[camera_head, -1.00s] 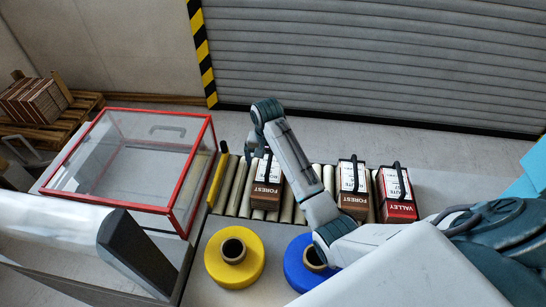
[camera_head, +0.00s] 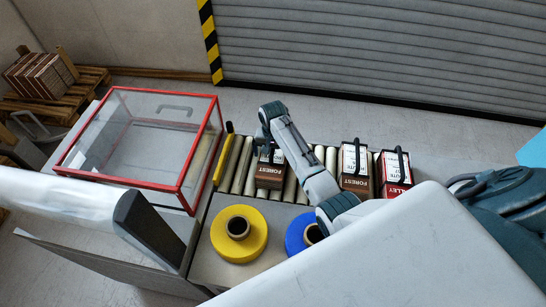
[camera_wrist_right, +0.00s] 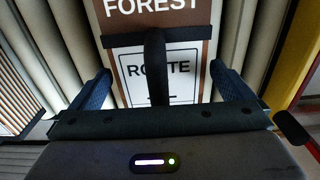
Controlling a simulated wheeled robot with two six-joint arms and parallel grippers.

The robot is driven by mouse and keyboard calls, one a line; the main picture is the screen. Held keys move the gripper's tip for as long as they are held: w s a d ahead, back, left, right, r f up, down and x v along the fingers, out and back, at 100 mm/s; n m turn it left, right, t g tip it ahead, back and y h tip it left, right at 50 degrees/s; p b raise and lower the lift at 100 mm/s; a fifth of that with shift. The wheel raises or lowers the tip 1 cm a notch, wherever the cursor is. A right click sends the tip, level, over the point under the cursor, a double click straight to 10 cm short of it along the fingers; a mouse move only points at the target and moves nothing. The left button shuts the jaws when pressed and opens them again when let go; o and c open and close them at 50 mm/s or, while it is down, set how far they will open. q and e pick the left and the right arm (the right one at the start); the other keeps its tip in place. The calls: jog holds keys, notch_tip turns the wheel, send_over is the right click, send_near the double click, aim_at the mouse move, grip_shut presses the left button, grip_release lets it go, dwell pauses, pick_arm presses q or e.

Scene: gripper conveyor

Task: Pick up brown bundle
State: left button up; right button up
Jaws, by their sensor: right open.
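A brown bundle (camera_head: 269,173) marked FOREST, with a white label and black strap handle, lies on the roller conveyor, left of the other bundles. My right gripper (camera_head: 264,145) is at the bundle's back edge in the head view, its jaws partly hidden by the wrist. In the right wrist view the same brown bundle (camera_wrist_right: 127,88) fills the middle, its black handle (camera_wrist_right: 156,66) standing between the two open fingers (camera_wrist_right: 158,88). The fingers are apart from the handle on both sides. A second brown FOREST bundle (camera_head: 354,184) stands to the right. My left gripper is not in view.
A red VALLEY bundle (camera_head: 391,188) stands at the right. A yellow roll (camera_head: 220,240) and a blue roll (camera_head: 294,228) lie in front of the conveyor (camera_head: 236,166). A red-framed clear case (camera_head: 180,186) stands left, beside a yellow bar (camera_head: 221,160).

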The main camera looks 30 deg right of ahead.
jog(key=shift+f, duration=0.7)
jog(key=c, duration=1.2)
jog(key=shift+w+r, duration=0.1)
jog(key=shift+c, duration=1.4)
jog(key=shift+r, duration=0.1)
